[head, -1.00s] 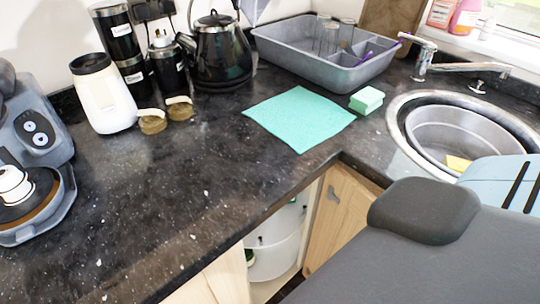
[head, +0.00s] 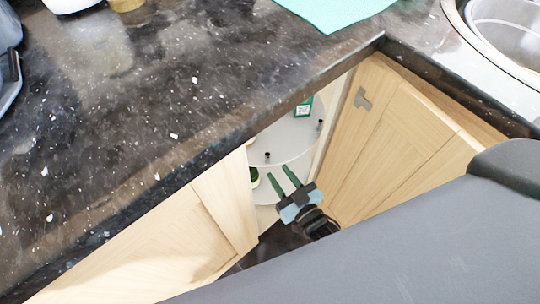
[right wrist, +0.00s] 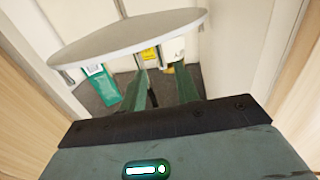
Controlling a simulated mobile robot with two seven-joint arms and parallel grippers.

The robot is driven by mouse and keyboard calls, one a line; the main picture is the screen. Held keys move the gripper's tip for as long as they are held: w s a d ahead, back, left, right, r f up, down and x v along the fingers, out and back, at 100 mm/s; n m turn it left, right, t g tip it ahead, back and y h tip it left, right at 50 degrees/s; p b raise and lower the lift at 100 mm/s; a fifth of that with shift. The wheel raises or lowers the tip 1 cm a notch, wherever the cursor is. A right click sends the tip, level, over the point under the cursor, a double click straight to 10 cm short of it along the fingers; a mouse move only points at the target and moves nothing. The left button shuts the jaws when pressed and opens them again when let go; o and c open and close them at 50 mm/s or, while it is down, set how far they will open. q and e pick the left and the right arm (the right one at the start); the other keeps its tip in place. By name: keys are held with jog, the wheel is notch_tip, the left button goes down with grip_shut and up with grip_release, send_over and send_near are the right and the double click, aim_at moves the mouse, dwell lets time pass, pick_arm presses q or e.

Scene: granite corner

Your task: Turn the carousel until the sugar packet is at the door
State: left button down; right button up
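The carousel (head: 290,142) is a pale round shelf unit in the open corner cupboard under the worktop. Its upper shelf (right wrist: 125,36) crosses the right wrist view. My right gripper (head: 279,171) is at the cupboard opening, fingers pointing in at the carousel, apart and with nothing between them. Whether they touch it I cannot tell. A green packet (head: 303,107) stands on the upper shelf. Below that shelf, the right wrist view shows a green item (right wrist: 102,86), a yellow item (right wrist: 150,54) and a white-and-green item (right wrist: 177,50). I cannot tell which is the sugar packet. My left gripper is out of view.
Wooden cupboard fronts flank the opening, a folded door (head: 385,130) on the right and a panel (head: 190,230) on the left. The dark worktop (head: 170,120) overhangs it. Small dark pegs (head: 267,156) stand on the shelf. A sink (head: 505,35) is at upper right.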

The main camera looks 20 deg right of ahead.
aim_at(269, 160)
jog(key=shift+w+a+b, duration=0.15)
jog(key=shift+w+a, duration=0.05)
jog(key=shift+w, duration=0.95)
jog(key=shift+w+a+b, duration=0.15)
jog(key=shift+w+a, duration=0.1)
jog(key=shift+w, duration=0.95)
jog(key=shift+w+a+b, duration=0.15)
jog(key=shift+w+a, duration=0.05)
jog(key=shift+w, duration=0.95)
grip_shut()
